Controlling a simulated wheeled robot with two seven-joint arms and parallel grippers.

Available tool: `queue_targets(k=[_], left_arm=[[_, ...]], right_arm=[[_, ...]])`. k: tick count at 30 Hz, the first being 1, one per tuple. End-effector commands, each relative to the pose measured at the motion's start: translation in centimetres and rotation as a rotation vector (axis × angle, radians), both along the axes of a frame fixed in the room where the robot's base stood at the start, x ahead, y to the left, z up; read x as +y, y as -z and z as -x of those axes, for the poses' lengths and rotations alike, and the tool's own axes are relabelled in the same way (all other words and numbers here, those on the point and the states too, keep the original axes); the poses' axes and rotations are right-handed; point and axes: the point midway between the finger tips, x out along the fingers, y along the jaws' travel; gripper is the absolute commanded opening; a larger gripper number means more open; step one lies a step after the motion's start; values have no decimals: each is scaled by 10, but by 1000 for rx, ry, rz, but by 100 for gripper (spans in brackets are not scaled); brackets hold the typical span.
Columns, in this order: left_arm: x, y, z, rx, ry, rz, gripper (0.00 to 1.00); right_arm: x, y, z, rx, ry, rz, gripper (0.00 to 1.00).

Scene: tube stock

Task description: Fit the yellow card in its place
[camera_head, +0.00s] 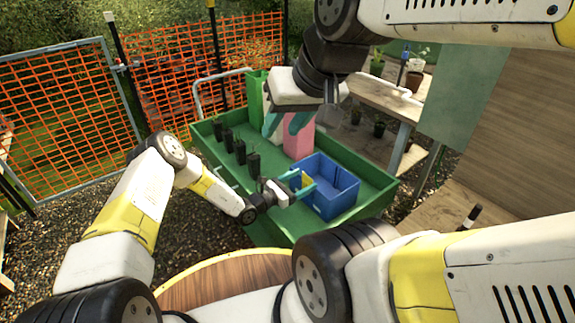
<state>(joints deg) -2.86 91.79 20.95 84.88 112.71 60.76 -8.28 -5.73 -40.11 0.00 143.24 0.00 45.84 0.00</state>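The small yellow card (306,180) shows at the left edge of the blue crate (336,205), beside the teal fingers of my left gripper (299,188). The fingers partly cover that spot, and I cannot tell whether they grip the card or only stand in front of it. My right gripper (285,124) hangs over the back part of the green tray (268,222), near a pink block (299,140). Its teal fingers point down and are spread apart, with nothing seen between them. The card's place cannot be made out.
A tall green box (256,97) stands at the back. A wooden bench (385,100) with potted plants lies behind. Orange mesh fencing (55,115) closes the left.

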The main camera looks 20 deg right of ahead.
Motion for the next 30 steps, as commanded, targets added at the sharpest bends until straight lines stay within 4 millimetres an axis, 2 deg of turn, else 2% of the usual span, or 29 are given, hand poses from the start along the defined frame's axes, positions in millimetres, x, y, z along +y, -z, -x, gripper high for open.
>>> queue_targets(k=[8,11,21,25,30], left_arm=[[2,0,1,0,0,0,79],[12,0,3,2,-1,-2,79],[64,0,21,1,-1,0,79],[72,0,25,1,-1,0,79],[74,0,26,0,0,0,79]], right_arm=[[0,0,0,0,0,0,36],[0,0,0,0,0,0,36],[0,0,0,0,0,0,36],[0,0,0,0,0,0,36],[0,0,0,0,0,0,36]])
